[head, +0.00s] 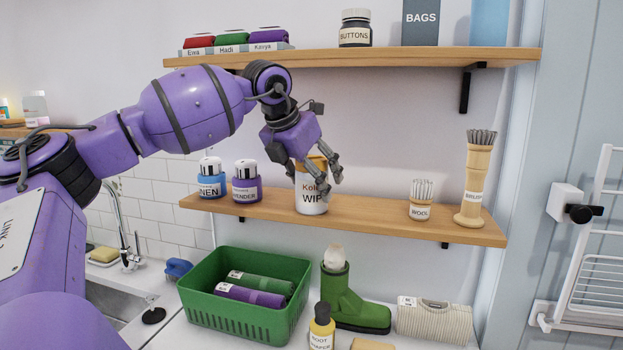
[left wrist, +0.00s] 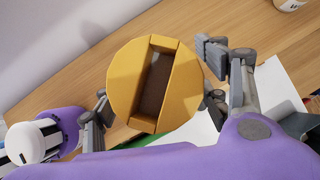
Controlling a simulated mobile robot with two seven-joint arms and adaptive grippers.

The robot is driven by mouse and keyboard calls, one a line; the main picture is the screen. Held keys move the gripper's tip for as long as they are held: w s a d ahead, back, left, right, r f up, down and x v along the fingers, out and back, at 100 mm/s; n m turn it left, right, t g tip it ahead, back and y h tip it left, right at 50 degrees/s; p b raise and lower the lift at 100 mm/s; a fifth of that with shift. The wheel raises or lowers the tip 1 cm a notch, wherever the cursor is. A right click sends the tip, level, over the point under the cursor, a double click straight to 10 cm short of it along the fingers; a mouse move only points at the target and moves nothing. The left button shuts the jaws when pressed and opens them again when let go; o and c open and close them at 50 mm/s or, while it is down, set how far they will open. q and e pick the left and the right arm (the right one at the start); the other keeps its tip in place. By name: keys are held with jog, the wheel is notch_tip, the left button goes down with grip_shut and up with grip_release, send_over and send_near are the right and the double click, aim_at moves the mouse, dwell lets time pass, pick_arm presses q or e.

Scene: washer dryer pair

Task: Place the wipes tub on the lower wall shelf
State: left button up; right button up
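The wipes tub (head: 311,199) is white with a yellow-orange lid and a label partly reading "WIP". It stands upright on the lower wall shelf (head: 370,216), between the lidded jars and the brushes, close to the front edge. My left gripper (head: 314,172) is above it, with fingers on either side of its upper part. In the left wrist view the round lid (left wrist: 125,85) sits between the spread fingers, with a small gap on the right side; contact on the left side is unclear. My right gripper is not in view.
Blue (head: 211,180) and purple (head: 246,184) jars stand left of the tub; a small brush (head: 421,203) and a tall brush holder (head: 474,190) stand right. The upper shelf (head: 350,58) is overhead. Below are a green basket (head: 215,318) and boot (head: 355,310).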

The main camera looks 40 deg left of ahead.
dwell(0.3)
pick_arm(q)
jog(key=p+v, duration=0.2)
jog(key=v, duration=0.5)
jog(key=shift+r+p, duration=0.3)
jog(key=shift+r, duration=0.05)
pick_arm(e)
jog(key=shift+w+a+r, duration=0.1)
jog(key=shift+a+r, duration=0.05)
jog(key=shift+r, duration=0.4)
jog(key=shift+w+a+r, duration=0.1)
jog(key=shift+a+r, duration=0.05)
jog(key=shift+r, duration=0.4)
pick_arm(q)
jog(key=shift+s, duration=0.1)
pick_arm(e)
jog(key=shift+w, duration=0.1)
